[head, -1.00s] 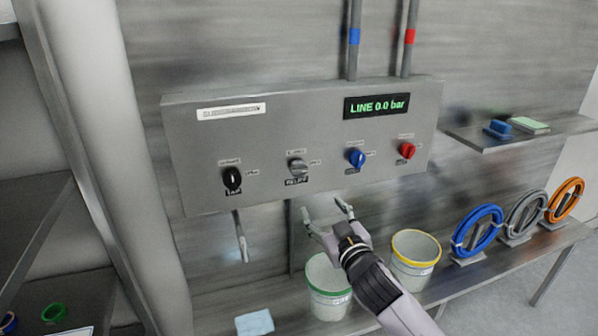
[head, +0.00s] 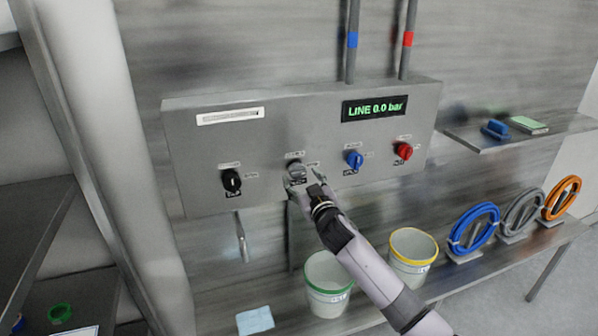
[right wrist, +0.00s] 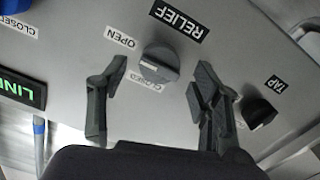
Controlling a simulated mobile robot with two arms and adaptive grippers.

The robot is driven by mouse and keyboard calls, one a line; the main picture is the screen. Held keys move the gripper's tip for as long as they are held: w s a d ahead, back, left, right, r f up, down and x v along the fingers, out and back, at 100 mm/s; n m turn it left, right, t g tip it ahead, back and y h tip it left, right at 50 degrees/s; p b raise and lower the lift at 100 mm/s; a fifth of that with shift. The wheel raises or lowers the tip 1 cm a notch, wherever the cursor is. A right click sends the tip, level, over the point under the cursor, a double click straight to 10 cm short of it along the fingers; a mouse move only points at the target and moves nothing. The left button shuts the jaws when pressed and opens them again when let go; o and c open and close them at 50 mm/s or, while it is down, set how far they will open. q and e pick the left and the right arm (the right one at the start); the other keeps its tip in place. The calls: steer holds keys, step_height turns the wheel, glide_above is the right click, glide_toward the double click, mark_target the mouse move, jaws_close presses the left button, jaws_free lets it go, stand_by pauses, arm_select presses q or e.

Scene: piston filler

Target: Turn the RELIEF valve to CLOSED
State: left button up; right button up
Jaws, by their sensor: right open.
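The grey RELIEF valve knob (head: 296,169) sits on the front of the grey panel, between the black TAP knob and the blue knob. In the right wrist view the knob (right wrist: 160,65) shows upside down, with an OPEN label (right wrist: 120,37) and a partly covered CLOSED label (right wrist: 146,86) near it. A pale mark on the knob faces the picture's left. My right gripper (head: 304,180) is open just in front of and below the knob. In the right wrist view its fingers (right wrist: 156,83) lie either side of the knob, with no clear contact. My left gripper is not in view.
The black TAP knob (head: 231,182), blue knob (head: 354,159) and red knob (head: 403,150) share the panel (head: 270,135). The display (head: 375,108) reads LINE 0.0 bar. A green-rimmed bucket (head: 328,285) and yellow-rimmed bucket (head: 413,258) stand below. A spout (head: 241,240) hangs under the panel.

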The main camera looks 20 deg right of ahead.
mark_target(299, 173)
steer(key=shift+w, duration=1.65)
steer(key=shift+c, duration=0.5)
steer(key=c, duration=1.1)
